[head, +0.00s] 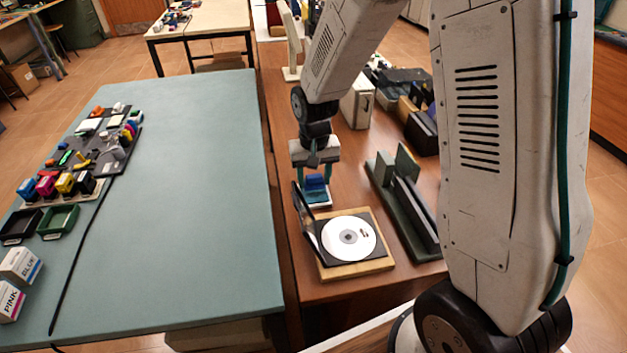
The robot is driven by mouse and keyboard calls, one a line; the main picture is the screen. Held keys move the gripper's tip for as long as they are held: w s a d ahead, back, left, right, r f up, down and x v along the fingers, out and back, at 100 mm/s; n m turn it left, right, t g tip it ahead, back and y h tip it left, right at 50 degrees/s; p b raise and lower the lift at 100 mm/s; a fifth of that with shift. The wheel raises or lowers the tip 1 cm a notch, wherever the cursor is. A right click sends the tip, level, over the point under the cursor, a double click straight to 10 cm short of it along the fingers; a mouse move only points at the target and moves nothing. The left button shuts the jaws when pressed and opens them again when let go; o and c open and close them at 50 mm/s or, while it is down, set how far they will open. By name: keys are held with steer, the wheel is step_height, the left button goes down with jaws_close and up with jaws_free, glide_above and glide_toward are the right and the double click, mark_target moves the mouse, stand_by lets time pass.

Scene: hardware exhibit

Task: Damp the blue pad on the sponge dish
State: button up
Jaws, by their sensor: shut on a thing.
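My gripper (315,182) points down at the middle of the brown table, shut on a small blue block that looks like the blue pad (316,183). Under the pad is a small pale, flat piece (319,203) with a bluish edge, which may be the sponge dish. From this view I cannot tell whether the pad touches it or hangs just above it. The gripper hides part of both.
A white disc (348,238) lies in an open black case on a wooden board (370,266) just in front. A dark green rack (405,205) stands to the right. The teal table (190,220) at left holds ink bottles, trays and boxes, with clear room in its middle.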

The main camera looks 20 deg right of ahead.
mark_target(314, 176)
steer(key=shift+r, duration=2.75)
steer(key=shift+a, duration=0.1)
